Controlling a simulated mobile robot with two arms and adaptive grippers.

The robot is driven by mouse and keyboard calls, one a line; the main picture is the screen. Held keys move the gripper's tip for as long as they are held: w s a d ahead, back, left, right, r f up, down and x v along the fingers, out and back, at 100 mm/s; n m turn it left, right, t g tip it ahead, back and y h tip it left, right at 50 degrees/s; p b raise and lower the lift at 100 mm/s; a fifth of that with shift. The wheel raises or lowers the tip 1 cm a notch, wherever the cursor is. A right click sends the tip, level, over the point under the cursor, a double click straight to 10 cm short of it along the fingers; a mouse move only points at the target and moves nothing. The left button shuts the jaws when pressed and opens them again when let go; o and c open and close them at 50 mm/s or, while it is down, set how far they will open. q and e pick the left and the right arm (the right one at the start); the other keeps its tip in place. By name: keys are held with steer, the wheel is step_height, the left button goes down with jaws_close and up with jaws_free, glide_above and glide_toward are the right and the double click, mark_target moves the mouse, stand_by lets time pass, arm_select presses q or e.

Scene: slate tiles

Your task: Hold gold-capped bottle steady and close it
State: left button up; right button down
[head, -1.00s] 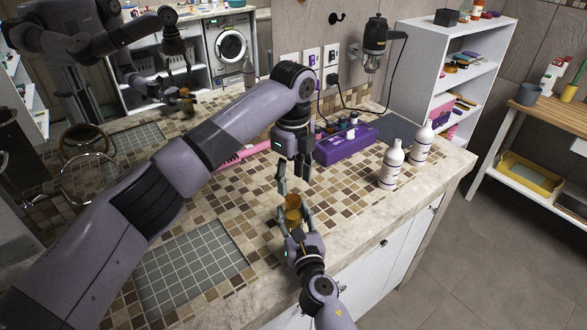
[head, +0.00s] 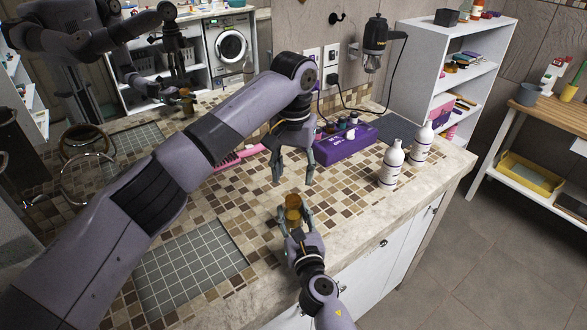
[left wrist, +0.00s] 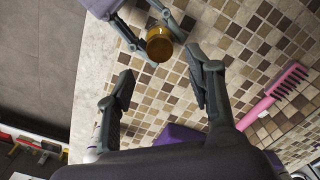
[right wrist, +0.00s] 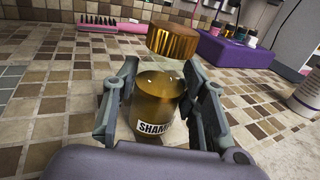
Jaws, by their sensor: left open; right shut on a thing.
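The amber bottle (right wrist: 155,105) with a partly visible "SHAM" label stands upright between the fingers of my right gripper (right wrist: 160,100), which is shut on it. In the right wrist view the gold cap (right wrist: 173,41) is above the bottle, with a gap between them; I cannot tell what supports it. In the head view cap and bottle (head: 293,209) overlap as one amber shape. My left gripper (head: 294,182) is open and empty, fingers pointing down, just above and behind the cap. In the left wrist view the cap and bottle (left wrist: 159,45) show beyond its spread fingers.
A purple box (head: 345,142) with small items sits behind the grippers. Two white bottles (head: 391,165) stand to the right, near the counter edge. Tiled counter around the bottle is clear.

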mark_target(293, 199)
arm_select(q)
steer(key=n, duration=0.6)
steer(key=shift+r, duration=0.25)
steer(key=shift+f, duration=0.1)
steer(key=shift+f, duration=3.95)
